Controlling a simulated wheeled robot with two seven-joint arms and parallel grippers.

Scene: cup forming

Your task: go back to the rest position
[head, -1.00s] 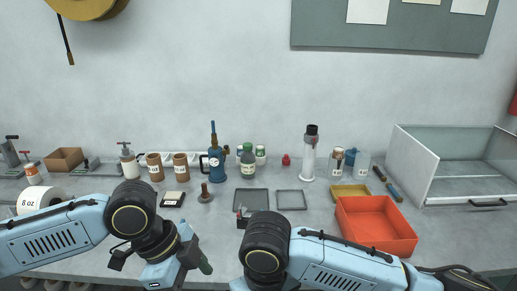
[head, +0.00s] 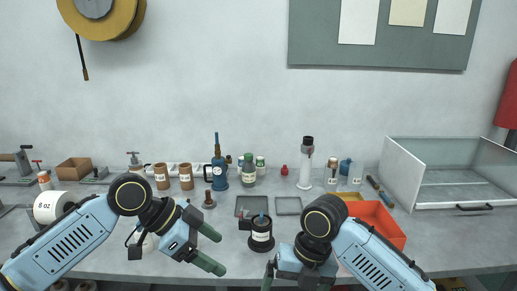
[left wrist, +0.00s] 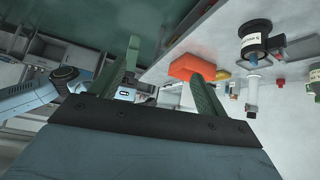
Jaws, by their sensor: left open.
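My left gripper (head: 217,250) is in the front left-middle of the head view, over the bench's front edge. Its two green fingers are apart with nothing between them. In the left wrist view the same fingers (left wrist: 165,65) stand apart and empty. My right gripper (head: 270,277) is at the bottom edge of the head view, mostly hidden by its own wrist. One green finger shows, so its opening is unclear. A black labelled pot (head: 261,240) stands on the bench between the two arms, apart from both. It also shows in the left wrist view (left wrist: 254,42).
An orange bin (head: 388,225) stands behind my right arm. A glass-fronted cabinet (head: 400,180) is at the right. Brown jars (head: 161,177), a blue torch (head: 219,176) and a white column (head: 306,168) line the back. A white roll (head: 50,206) lies behind my left forearm.

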